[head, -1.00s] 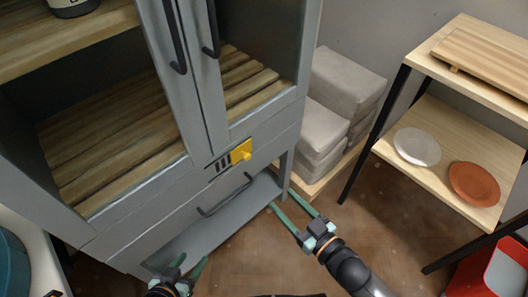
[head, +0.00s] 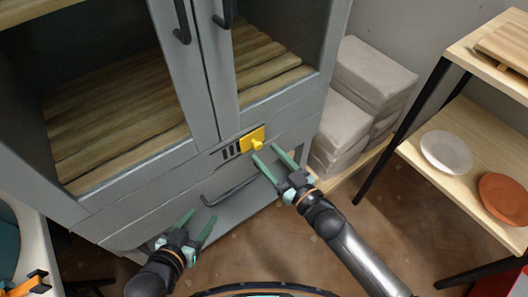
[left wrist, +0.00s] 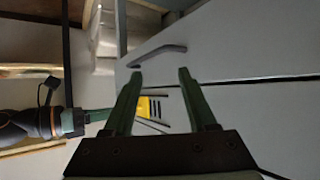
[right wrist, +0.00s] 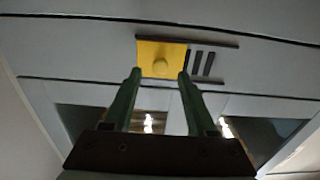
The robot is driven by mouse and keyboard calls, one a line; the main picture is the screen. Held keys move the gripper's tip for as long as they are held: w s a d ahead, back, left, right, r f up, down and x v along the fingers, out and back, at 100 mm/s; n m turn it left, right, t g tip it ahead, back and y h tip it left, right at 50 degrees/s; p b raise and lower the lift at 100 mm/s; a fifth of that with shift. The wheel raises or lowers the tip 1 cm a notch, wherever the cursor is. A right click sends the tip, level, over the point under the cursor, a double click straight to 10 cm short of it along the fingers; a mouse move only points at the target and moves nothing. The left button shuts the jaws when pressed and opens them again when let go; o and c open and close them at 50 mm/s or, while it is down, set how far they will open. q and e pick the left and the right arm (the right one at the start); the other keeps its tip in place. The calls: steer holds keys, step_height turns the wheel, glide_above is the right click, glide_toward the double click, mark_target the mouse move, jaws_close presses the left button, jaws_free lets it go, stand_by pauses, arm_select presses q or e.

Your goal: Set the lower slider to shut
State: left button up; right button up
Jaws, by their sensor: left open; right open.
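The slider is a yellow plate (head: 250,137) with a round knob, set in a dark-edged track on the grey cabinet front below the doors. It covers the right end of the track; dark vent slots (head: 231,150) show uncovered to its left. My right gripper (head: 265,152) is open, its fingertips close below the knob. In the right wrist view the knob (right wrist: 161,68) appears between the open fingertips; contact cannot be told. My left gripper (head: 203,215) is open and empty, low before the drawer. The left wrist view shows part of the yellow plate (left wrist: 144,108) behind a finger.
A dark drawer handle (head: 230,192) sticks out below the slider. Two door handles (head: 181,22) hang above. Grey blocks (head: 360,100) are stacked right of the cabinet. A shelf with a pale plate (head: 446,152) and an orange plate (head: 505,198) stands further right.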

mark_target(256, 143)
arm_select(q)
steer(key=shift+w+r+t, duration=0.35)
steer(key=shift+w+r, duration=0.05)
steer(key=shift+r, duration=0.2)
steer(key=shift+w+r+t, duration=0.35)
steer(key=shift+r, duration=0.25)
arm_select(e)
steer(key=shift+x, duration=1.2)
steer(key=shift+c, duration=0.2)
jaws_close()
